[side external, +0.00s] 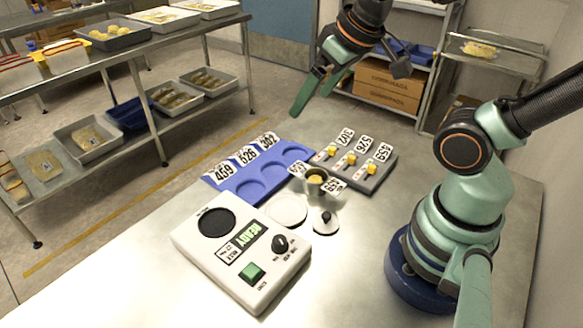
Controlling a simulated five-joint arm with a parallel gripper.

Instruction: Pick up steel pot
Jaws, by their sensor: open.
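A small steel pot (318,190) stands on the metal table, open at the top, with something yellowish inside. White number tags sit right beside its rim and cover part of it. A small round lid-like piece with a dark knob (325,222) lies on the table in front of the pot. My gripper (311,97) is open and empty, high above the table, above and behind the pot in the picture. Its two green fingers point down and to the left, apart from everything.
A blue tray (238,187) with round recesses and number tags lies left of the pot. A grey block (377,176) with yellow pieces and tags is at right. A white disc (286,210) and a white weighing device (237,253) reading READY are nearer.

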